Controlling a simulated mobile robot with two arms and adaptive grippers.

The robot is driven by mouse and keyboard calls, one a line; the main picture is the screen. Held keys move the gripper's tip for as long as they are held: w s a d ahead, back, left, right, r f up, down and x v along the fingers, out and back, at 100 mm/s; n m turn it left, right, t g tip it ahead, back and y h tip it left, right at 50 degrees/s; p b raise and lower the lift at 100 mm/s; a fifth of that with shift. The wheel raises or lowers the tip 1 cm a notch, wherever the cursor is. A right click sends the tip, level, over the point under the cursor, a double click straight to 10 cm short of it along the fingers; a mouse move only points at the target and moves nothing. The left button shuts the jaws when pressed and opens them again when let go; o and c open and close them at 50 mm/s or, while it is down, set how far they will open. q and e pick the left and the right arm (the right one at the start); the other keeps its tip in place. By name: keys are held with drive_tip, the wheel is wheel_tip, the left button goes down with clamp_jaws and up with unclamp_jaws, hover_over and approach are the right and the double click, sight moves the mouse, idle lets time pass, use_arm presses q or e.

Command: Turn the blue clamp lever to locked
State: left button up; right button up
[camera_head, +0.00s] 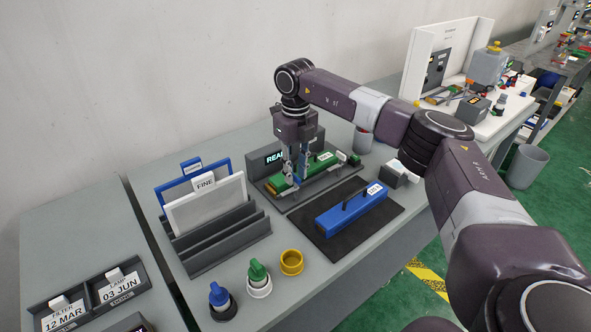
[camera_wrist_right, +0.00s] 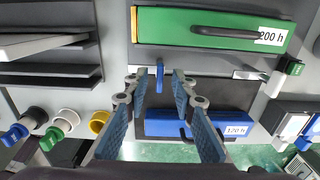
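The blue clamp lever (camera_wrist_right: 160,78) is a small upright blue piece in the right wrist view, at the near edge of the green block marked 200 h (camera_wrist_right: 215,28). My right gripper (camera_wrist_right: 158,82) is open, with one finger on each side of the lever. I cannot tell whether either finger touches it. In the head view my right gripper (camera_head: 297,178) points down at the near side of the green block (camera_head: 318,166), and its fingers mostly hide the lever. My left gripper is not in view.
A blue block marked 120 h (camera_head: 350,208) lies on a dark mat (camera_head: 318,242) in front. A rack (camera_head: 222,243) with panels stands left. Blue (camera_head: 219,297), green (camera_head: 259,280) and yellow (camera_head: 291,262) round pieces stand near the front edge. A display (camera_head: 272,158) stands behind.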

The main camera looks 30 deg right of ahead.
drive_tip(key=shift+f, duration=0.15)
drive_tip(key=shift+s, duration=0.1)
drive_tip(key=shift+c, duration=0.5)
clamp_jaws()
drive_tip(key=shift+m, duration=0.3)
drive_tip(key=m, duration=0.2)
drive_tip(key=shift+m+p, duration=0.3)
drive_tip(key=shift+m, duration=0.1)
drive_tip(key=m, duration=0.4)
drive_tip(key=shift+p, duration=0.4)
drive_tip(key=m+p, duration=0.1)
drive_tip(key=m, duration=0.5)
drive_tip(key=m+p, duration=0.1)
drive_tip(key=m, duration=0.3)
drive_tip(key=shift+m, duration=0.3)
